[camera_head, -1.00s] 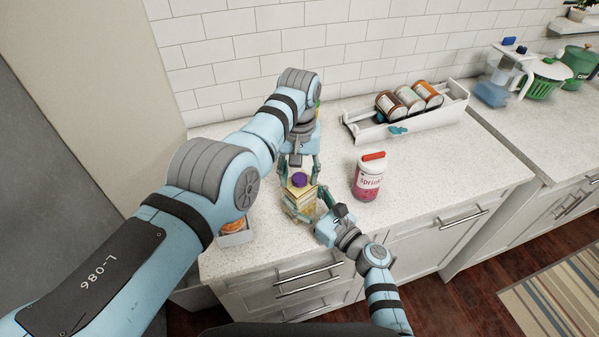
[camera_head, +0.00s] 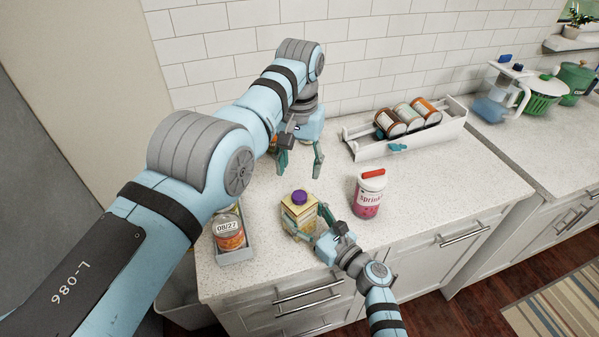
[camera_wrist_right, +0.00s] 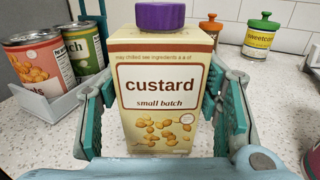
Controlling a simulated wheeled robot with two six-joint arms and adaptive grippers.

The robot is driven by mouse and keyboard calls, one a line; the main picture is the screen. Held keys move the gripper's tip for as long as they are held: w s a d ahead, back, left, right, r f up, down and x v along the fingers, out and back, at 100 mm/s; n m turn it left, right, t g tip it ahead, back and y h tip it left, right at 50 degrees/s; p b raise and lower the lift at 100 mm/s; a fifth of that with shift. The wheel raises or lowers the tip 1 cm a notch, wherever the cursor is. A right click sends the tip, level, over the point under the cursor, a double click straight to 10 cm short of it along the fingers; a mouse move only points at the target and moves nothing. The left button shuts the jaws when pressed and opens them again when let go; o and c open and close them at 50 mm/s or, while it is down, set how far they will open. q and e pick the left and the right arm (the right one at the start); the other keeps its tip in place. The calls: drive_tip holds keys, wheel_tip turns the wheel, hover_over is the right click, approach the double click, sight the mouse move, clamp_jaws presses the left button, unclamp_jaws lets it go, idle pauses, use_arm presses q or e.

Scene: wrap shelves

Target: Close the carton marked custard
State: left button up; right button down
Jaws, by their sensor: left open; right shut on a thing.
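The custard carton (camera_head: 297,213) stands upright on the counter near its front edge. Its label faces the right wrist view (camera_wrist_right: 160,90). A purple cap (camera_head: 299,197) sits on its top; the cap also shows in the right wrist view (camera_wrist_right: 174,17), where its upper edge is cut off. My right gripper (camera_head: 308,222) is shut on the carton, with a finger on each side of it, as the right wrist view (camera_wrist_right: 163,115) shows. My left gripper (camera_head: 299,172) is open and empty, behind and above the carton, clear of the cap.
A sprinkles jar (camera_head: 369,194) with a red lid stands right of the carton. A tray of cans (camera_head: 236,255) is at left. A white rack (camera_head: 425,137) holding three jars lies at the back. Bottles with orange (camera_wrist_right: 210,24) and green (camera_wrist_right: 263,25) lids stand behind the carton.

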idle(0.3)
drive_tip(key=shift+c, duration=2.3)
unclamp_jaws()
drive_tip(key=v, duration=1.2)
